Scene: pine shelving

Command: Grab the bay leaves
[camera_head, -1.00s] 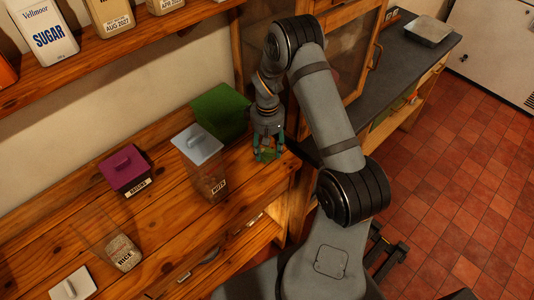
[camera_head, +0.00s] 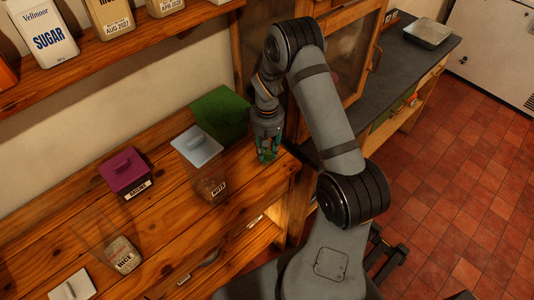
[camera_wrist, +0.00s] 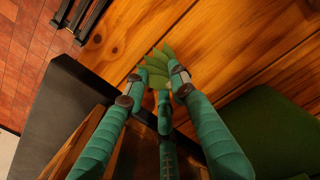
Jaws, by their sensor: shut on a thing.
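The bay leaves (camera_wrist: 154,66) are a small bunch of flat green pointed leaves at the centre of the wrist view. My gripper (camera_wrist: 160,82) has teal fingers with grey joints, and they are shut on the bay leaves. The leaf tips fan out past the fingertips, over the wooden counter. In the head view my gripper (camera_head: 267,158) is low at the right end of the counter, beside the green box. There the leaves are mostly hidden by the fingers. I cannot tell whether the leaves still touch the wood.
The green box (camera_head: 222,113) stands close behind my gripper. A clear nuts jar with a pale lid (camera_head: 197,146) is to its left. A purple-lidded canister (camera_head: 125,172) and a rice jar (camera_head: 122,256) are farther left. A shelf (camera_head: 120,52) with tins hangs above; a glass-doored cabinet (camera_head: 340,62) is behind.

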